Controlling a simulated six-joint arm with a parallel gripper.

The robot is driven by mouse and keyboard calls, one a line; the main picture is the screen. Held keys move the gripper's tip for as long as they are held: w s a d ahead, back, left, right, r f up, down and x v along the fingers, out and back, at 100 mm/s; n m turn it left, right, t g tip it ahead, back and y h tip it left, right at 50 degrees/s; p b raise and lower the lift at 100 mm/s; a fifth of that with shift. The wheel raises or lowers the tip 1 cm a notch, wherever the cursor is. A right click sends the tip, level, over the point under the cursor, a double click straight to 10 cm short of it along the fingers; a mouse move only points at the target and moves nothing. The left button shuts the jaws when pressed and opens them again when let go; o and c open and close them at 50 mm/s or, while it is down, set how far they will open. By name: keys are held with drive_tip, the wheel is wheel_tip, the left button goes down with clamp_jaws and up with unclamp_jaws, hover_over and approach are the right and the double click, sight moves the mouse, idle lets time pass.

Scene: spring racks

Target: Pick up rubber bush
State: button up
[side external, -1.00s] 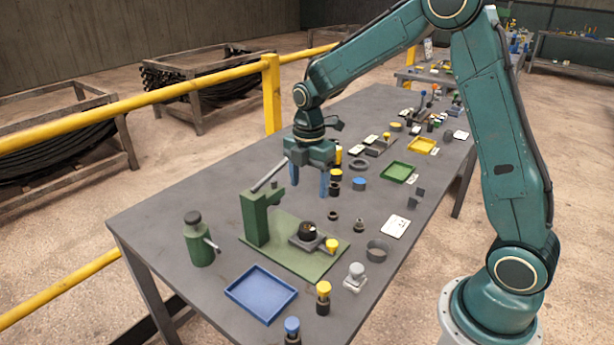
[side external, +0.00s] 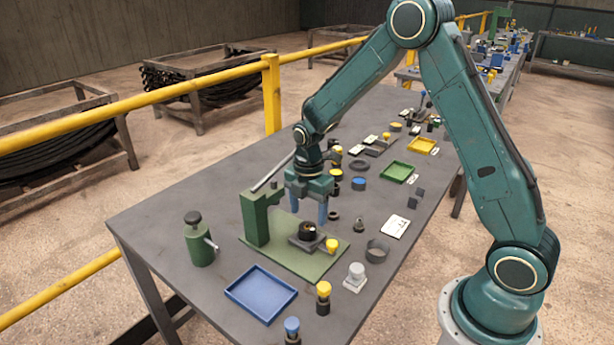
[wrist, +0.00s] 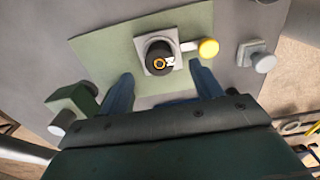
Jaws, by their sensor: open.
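A dark round piece with a brass-coloured centre, which looks like the rubber bush (side external: 309,229), sits in a grey square block on the green press base. In the wrist view the bush (wrist: 159,62) stands upright in the block, between and just beyond my fingertips. My gripper (side external: 307,217) is open and empty, with its blue fingers pointing down above the press base. In the wrist view my gripper (wrist: 161,76) has its fingers spread wide, touching nothing that I can see. How high the fingertips are above the block is hard to tell.
The green press column (side external: 256,217) with its grey lever stands close left of my gripper. A yellow knob (side external: 332,245) juts out beside the block. A blue tray (side external: 261,294), a green bottle-like can (side external: 198,240) and a grey ring (side external: 377,250) stand around the base.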

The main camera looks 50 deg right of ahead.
sight(307, 226)
drive_tip(key=shift+a+f, duration=0.15)
drive_tip(key=shift+f, duration=2)
drive_tip(key=c, duration=1.1)
drive_tip(key=shift+r, duration=0.15)
wheel_tip(307, 226, up, 20)
drive_tip(key=shift+f, duration=0.1)
